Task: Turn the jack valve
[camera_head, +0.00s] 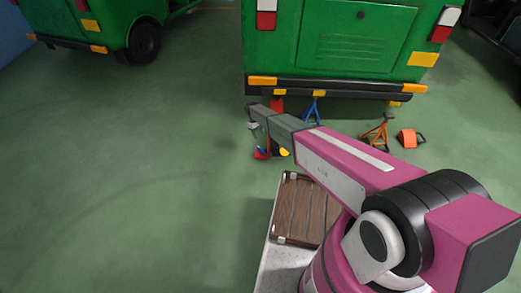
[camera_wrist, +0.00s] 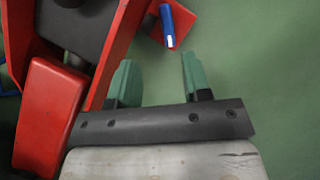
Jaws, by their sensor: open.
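The red jack (camera_wrist: 50,115) fills the left side of the wrist view, with dark grey parts between its red plates. A short blue piece with a white end (camera_wrist: 168,25) sits on a red part at the top; it may be the valve, but I cannot be sure. My gripper (camera_wrist: 157,70) is open, its two green fingers apart with only floor between them. The blue piece lies beyond the fingertips, and the left finger is close beside the red jack. In the head view the jack (camera_head: 262,154) is low on the floor, mostly hidden by my arm.
A green rickshaw (camera_head: 350,40) stands behind the jack, its dark bumper (camera_head: 335,89) above a blue stand (camera_head: 312,112) and an orange stand (camera_head: 376,133). An orange wedge (camera_head: 408,138) lies at the right. Another green vehicle (camera_head: 100,25) is at the back left. The left floor is clear.

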